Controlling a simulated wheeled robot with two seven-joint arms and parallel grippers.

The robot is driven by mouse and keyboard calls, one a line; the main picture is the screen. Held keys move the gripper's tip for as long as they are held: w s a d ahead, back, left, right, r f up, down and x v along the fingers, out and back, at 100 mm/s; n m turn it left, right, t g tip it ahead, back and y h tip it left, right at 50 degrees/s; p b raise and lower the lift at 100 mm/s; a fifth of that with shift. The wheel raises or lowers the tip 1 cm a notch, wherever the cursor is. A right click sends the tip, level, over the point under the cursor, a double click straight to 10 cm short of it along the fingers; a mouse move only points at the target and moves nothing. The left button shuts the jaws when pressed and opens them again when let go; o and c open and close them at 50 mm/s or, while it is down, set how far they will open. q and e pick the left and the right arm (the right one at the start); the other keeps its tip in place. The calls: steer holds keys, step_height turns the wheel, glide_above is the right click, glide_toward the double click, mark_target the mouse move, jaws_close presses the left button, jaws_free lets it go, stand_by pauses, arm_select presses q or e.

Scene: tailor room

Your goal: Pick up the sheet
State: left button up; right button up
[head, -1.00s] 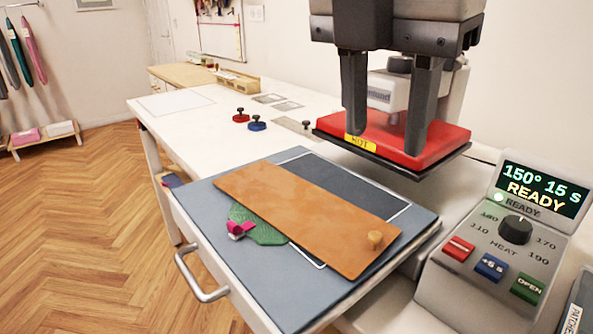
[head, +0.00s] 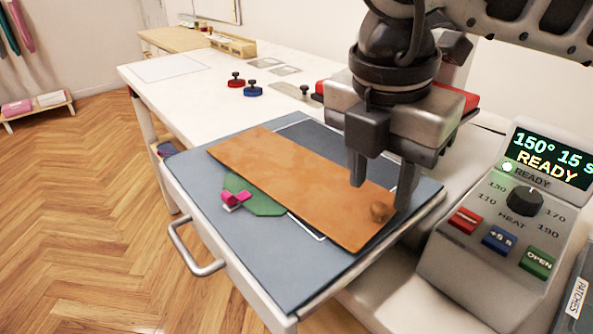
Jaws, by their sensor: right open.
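The sheet is an orange-brown rectangle (head: 285,185) lying aslant on the blue-grey pad of the press drawer. It has a small round wooden knob (head: 379,212) near its front right end. It covers part of a green patch (head: 262,204) and of a dark, white-edged piece (head: 312,134). My right gripper (head: 381,196) points down over the knob end of the sheet, its two fingers apart on either side of the knob. I cannot tell exactly how high the fingertips are above the sheet. My left gripper is not in view.
A pink clip (head: 235,198) sits at the green patch's edge. The heat press's red top (head: 457,97) stands behind my gripper. A control box (head: 497,235) reading 150°, 15 s, READY stands at right. The drawer handle (head: 190,255) sticks out at left. Red (head: 236,81) and blue (head: 253,89) knobbed pieces stand behind.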

mark_target(380, 205)
steer(key=f, duration=0.3)
steer(key=shift+w+d+f, duration=0.1)
steer(key=shift+w+d, duration=0.05)
steer(key=shift+d, duration=0.15)
jaws_close()
